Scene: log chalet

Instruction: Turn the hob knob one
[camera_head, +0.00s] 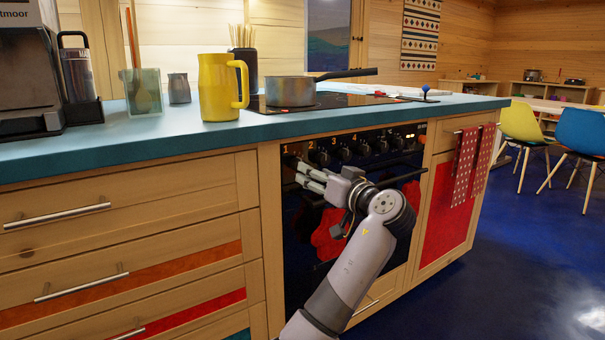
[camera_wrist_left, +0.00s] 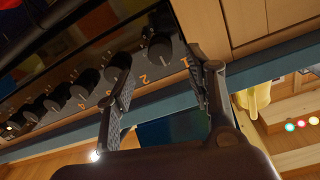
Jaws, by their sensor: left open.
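Hob knob one (camera_head: 291,160) is the leftmost dark round knob on the oven's black front panel, beside an orange "1". In the left wrist view knob one (camera_wrist_left: 162,46) shows between and just beyond the fingertips. My left gripper (camera_head: 299,172) is open, its two fingers pointing at the panel just by knob one. In the left wrist view the left gripper (camera_wrist_left: 160,65) has its fingers spread, one on each side of the knob's line. I cannot tell whether either finger touches it. My right gripper is not in view.
Knob two (camera_head: 322,158) and several more knobs run to the right along the panel. Red oven mitts (camera_head: 327,236) hang below, behind my arm. A saucepan (camera_head: 291,91) and a yellow jug (camera_head: 219,88) stand above on the blue worktop (camera_head: 190,136). Open floor lies to the right.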

